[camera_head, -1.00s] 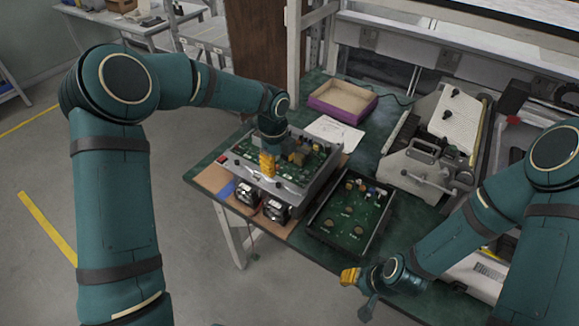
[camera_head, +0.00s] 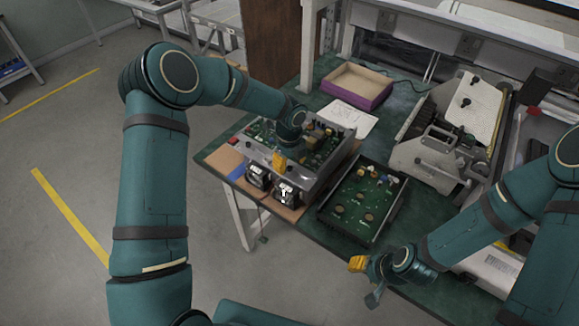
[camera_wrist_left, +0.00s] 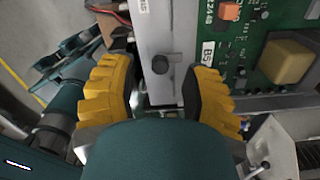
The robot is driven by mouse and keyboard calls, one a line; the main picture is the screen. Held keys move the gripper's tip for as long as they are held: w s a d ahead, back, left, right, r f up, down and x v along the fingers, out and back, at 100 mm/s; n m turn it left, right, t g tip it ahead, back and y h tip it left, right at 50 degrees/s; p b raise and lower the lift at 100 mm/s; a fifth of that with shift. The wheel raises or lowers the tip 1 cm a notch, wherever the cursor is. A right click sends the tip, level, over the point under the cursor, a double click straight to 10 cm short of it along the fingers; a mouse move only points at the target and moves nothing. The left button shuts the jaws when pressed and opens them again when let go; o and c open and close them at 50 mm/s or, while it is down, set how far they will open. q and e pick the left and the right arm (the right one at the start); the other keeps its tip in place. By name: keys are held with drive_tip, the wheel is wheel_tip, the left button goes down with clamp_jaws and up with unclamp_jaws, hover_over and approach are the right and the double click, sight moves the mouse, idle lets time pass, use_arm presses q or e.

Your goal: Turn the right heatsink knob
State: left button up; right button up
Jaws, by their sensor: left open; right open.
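The open metal chassis (camera_head: 321,177) with a green circuit board (camera_head: 318,143) stands on the table, with two black-and-silver fan-like heatsink units (camera_head: 258,176) (camera_head: 287,193) at its front. My left gripper (camera_head: 279,162) is at the chassis's front edge, above these units. In the left wrist view the yellow fingers (camera_wrist_left: 165,95) are open, either side of the grey metal strip (camera_wrist_left: 155,25). A small dark round knob (camera_wrist_left: 160,63) on that strip lies between and slightly beyond the fingertips, apart from them. I cannot tell whether it is the right heatsink knob. My right gripper (camera_head: 358,264) is open and empty, off the table's front edge.
A second board in a dark tray (camera_head: 362,203) lies right of the chassis. A purple-sided box (camera_head: 357,85) and white paper (camera_head: 346,120) are behind. A grey machine (camera_head: 441,148) stands at the right. Floor is free in front.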

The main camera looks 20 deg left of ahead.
use_arm(q)
drive_tip(key=shift+f, duration=0.85)
drive_tip(key=shift+o, duration=0.3)
